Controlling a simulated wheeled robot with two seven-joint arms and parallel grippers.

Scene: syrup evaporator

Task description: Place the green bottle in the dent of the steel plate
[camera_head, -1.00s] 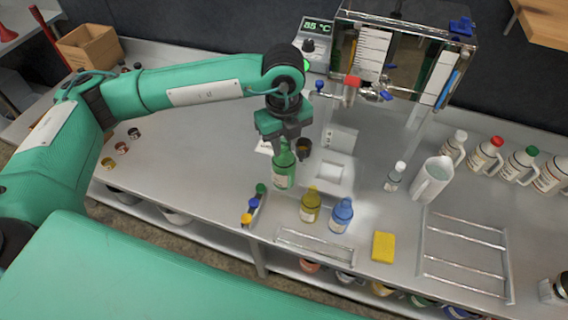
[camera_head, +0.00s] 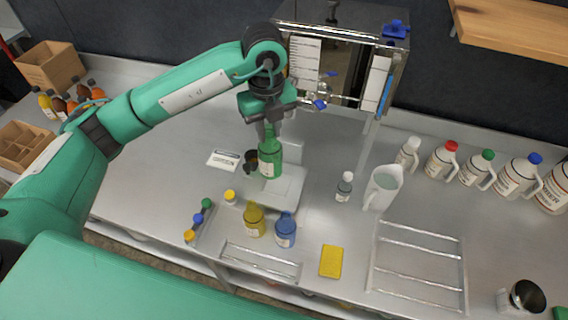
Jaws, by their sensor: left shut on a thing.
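The green bottle (camera_head: 271,163) hangs upright in my left gripper (camera_head: 268,130), which is shut on its upper part. The steel plate (camera_head: 286,192) lies on the counter under and just to the right of the bottle. The bottle covers part of the plate, and the dent cannot be made out. I cannot tell whether the bottle's base touches the plate. My right gripper is not in view.
A dark cup (camera_head: 250,162) stands close to the bottle's left. A yellow bottle (camera_head: 254,220) and a blue bottle (camera_head: 286,230) stand in front of the plate. The evaporator (camera_head: 335,65) rises behind.

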